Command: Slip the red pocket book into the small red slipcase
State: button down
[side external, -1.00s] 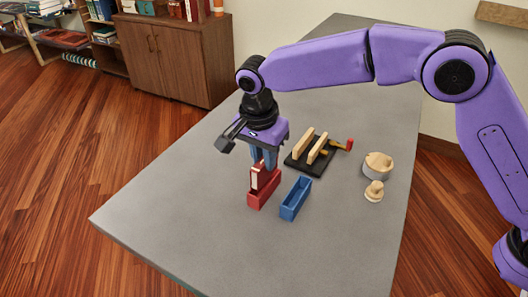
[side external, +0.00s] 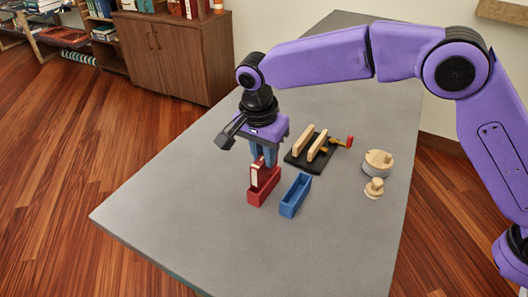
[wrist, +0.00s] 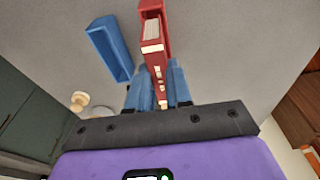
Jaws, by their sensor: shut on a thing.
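The red pocket book (side external: 264,168), with pale page edges, stands upright over the small red slipcase (side external: 257,201). Its lower end appears to be at or just inside the slipcase's open top; the exact depth is hidden. My gripper (side external: 264,155) points down above the slipcase, its blue fingers shut on the upper part of the book. In the wrist view the book (wrist: 153,47) runs between the fingers (wrist: 157,88), and part of the slipcase (wrist: 151,6) shows beyond it at the top edge.
An empty blue slipcase (side external: 295,196) stands just right of the red one. Behind are a black stand (side external: 305,161) with wooden bars and a red-tipped handle, a round wooden-topped container (side external: 378,163) and a small wooden knob (side external: 374,189). The table's front left is clear.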

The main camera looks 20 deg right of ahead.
aim_at(264, 168)
jog(key=shift+f, duration=2.3)
jog(key=c, duration=0.6)
grip_release()
jog(key=shift+o, duration=0.2)
jog(key=shift+r, duration=3.5)
